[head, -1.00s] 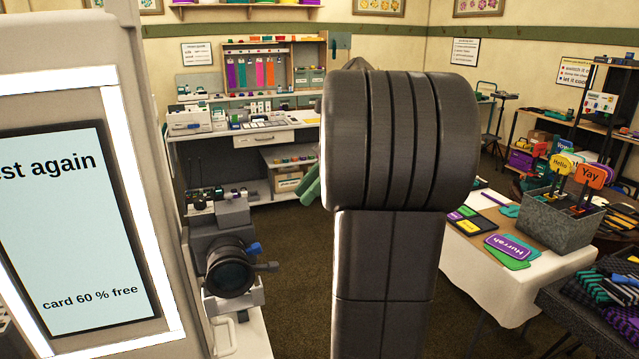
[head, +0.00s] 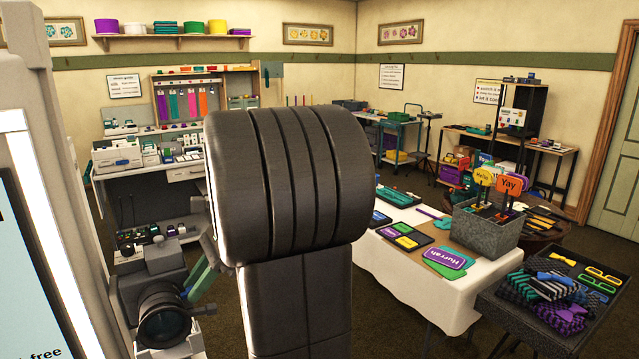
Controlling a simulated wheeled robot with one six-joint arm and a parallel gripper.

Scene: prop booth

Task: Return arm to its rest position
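My arm's thick dark grey link stands upright in the middle of the head view and covers much of the centre. What looks like part of my gripper (head: 203,279), greenish fingers below a grey piece, shows past the link's left edge, just right of a camera with a black lens (head: 165,312). The link hides most of the gripper, so I cannot tell whether it is open or shut. I see nothing held in it.
A light booth housing with a screen (head: 30,275) stands close at the left. At the right are a white-clothed table (head: 400,270) with signs, a grey metal bin (head: 487,232) and a dark tray of bow ties (head: 500,300). A workbench (head: 130,170) stands at the back left.

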